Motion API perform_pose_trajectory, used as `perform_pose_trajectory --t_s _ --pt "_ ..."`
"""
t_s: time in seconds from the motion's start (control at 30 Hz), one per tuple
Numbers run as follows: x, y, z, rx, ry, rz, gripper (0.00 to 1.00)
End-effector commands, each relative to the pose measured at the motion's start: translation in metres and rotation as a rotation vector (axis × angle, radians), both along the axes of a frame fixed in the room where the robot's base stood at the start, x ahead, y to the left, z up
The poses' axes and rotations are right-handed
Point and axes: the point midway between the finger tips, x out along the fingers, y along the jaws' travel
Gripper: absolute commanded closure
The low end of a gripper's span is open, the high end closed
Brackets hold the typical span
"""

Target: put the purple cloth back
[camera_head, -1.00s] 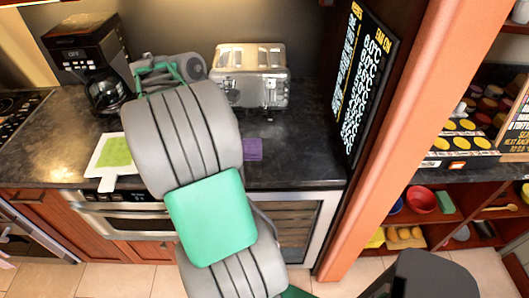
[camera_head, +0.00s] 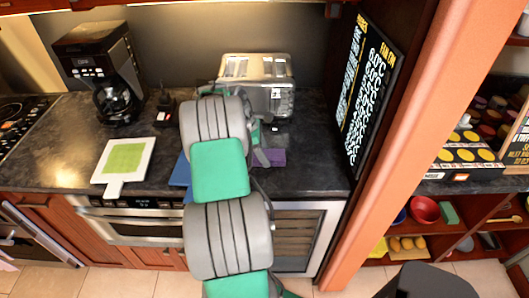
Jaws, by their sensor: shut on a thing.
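The purple cloth (camera_head: 277,157) lies on or just over the dark counter (camera_head: 315,160), in front of the toaster and right of my arm. My gripper (camera_head: 262,158) is at the cloth's left part and appears shut on it. My arm crosses the middle of the view, and the gripper and arm hide the cloth's left side. A blue flat thing (camera_head: 180,172), perhaps another cloth, shows at the left edge of my arm, mostly hidden.
A steel toaster (camera_head: 257,85) stands behind my gripper. A coffee maker (camera_head: 100,70) and a white board with a green square (camera_head: 124,160) are at the left. A black menu board (camera_head: 372,85) and an orange post (camera_head: 420,130) bound the right. The counter between toaster and menu board is clear.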

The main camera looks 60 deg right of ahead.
Motion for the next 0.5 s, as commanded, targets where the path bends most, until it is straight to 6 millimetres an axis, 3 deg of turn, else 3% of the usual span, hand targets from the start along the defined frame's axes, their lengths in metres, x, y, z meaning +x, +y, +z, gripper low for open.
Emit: perform_pose_trajectory --t_s 0.33,0.37,0.5 --pt "0.0001 -0.0002 -0.0036 -0.001 -0.001 -0.001 0.94" --pt "0.0002 -0.0002 -0.0034 -0.002 -0.001 -0.001 0.40" --pt "0.0003 -0.0002 -0.0033 -0.002 -0.001 -0.001 0.28"
